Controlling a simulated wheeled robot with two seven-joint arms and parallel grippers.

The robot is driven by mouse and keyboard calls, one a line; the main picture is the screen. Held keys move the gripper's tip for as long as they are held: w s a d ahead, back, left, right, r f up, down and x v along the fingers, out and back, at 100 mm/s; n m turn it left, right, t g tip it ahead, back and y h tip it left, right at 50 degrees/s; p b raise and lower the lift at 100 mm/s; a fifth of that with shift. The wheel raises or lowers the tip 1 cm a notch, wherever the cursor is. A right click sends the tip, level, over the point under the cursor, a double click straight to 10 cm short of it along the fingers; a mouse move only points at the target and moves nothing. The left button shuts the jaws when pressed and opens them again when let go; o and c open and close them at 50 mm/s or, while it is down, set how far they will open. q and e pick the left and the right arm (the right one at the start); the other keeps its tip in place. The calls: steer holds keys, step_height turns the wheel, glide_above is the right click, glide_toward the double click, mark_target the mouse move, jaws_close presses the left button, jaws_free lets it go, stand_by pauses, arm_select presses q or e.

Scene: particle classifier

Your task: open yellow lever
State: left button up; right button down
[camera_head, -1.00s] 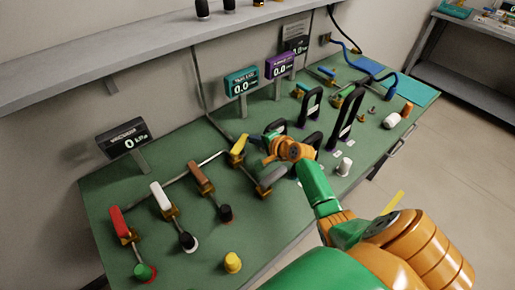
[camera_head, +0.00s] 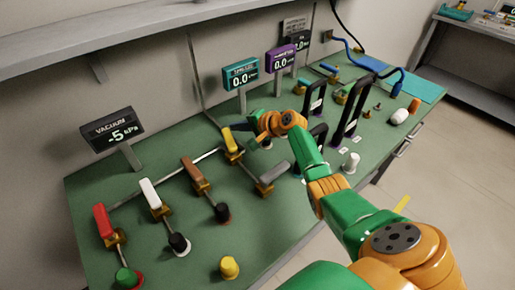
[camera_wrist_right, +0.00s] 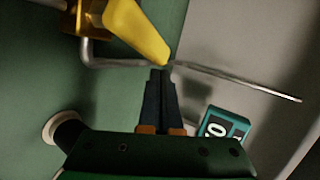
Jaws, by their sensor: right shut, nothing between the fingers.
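The yellow lever (camera_head: 228,140) sits on a brass valve on the green bench, at the right end of a row of levers. It points up and slightly left in the head view. In the right wrist view the yellow lever (camera_wrist_right: 138,32) runs down to the right from its valve, its free end just above my fingertips. My right gripper (camera_head: 249,130) is right of the lever; it is shut and empty in the wrist view (camera_wrist_right: 162,74). I cannot tell whether it touches the lever. My left gripper is out of view.
Red (camera_head: 103,221), white (camera_head: 150,193) and brown (camera_head: 192,169) levers stand to the left. A vacuum display (camera_head: 112,131) reads -5 kPa. Black upright handles (camera_head: 352,108) stand right of my gripper. A yellow knob (camera_head: 229,267) stands near the front edge.

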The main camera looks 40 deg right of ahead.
steer(key=shift+w+a+f+b, duration=0.2)
steer(key=shift+w+a+b, duration=0.05)
steer(key=shift+b, duration=0.45)
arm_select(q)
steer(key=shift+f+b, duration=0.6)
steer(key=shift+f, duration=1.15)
arm_select(e)
steer(key=shift+w+a+r+n+g+y, duration=0.2)
steer(key=shift+a+n+g+y, duration=0.1)
steer(key=shift+n+y, duration=0.35)
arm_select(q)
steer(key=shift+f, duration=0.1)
arm_select(e)
steer(key=shift+a, duration=0.1)
steer(key=shift+s+r, duration=0.2)
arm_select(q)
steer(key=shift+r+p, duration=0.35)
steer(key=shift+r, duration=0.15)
arm_select(e)
steer(key=v, duration=0.6)
steer(key=shift+s+d, duration=0.25)
steer(key=shift+r, duration=0.2)
